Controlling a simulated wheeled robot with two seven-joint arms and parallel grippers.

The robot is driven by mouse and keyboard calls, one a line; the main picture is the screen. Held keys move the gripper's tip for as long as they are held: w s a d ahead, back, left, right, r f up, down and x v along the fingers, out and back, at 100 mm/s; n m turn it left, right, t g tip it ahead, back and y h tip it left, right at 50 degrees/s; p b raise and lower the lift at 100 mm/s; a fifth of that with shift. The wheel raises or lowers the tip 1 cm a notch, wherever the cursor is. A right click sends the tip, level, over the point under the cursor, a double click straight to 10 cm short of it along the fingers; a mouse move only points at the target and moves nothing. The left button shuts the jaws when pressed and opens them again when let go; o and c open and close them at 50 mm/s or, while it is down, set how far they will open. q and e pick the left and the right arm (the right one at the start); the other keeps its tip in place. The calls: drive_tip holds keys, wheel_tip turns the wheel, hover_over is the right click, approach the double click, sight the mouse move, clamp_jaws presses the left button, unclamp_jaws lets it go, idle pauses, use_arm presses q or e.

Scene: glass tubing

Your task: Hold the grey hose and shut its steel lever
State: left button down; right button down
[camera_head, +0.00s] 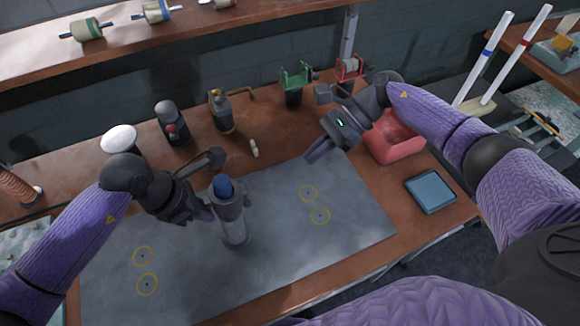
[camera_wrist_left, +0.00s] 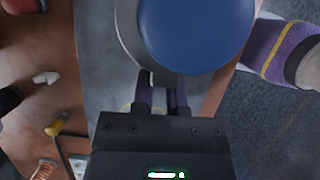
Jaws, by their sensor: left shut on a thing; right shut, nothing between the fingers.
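A grey upright cylinder with a blue top, which I take for the grey hose (camera_head: 234,226), stands on the grey mat (camera_head: 290,262). My left gripper (camera_head: 208,213) is shut on its left side, near the upper part. In the left wrist view the blue top (camera_wrist_left: 196,32) is large and close, and the two purple fingers (camera_wrist_left: 161,95) are close together at its near edge. I cannot make out the steel lever clearly. My right gripper (camera_head: 315,155) is shut and empty, above the mat's far right part and apart from the hose.
Yellow ring marks lie on the mat, at the left (camera_head: 143,256) and right (camera_head: 308,193). A red bin (camera_head: 392,138) and a blue tray (camera_head: 431,191) are at the right. A dark bottle (camera_head: 172,125) and a grinder-like tool (camera_head: 221,112) stand behind the mat.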

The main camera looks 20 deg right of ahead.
use_arm(q)
drive_tip(key=c, duration=0.6)
unclamp_jaws()
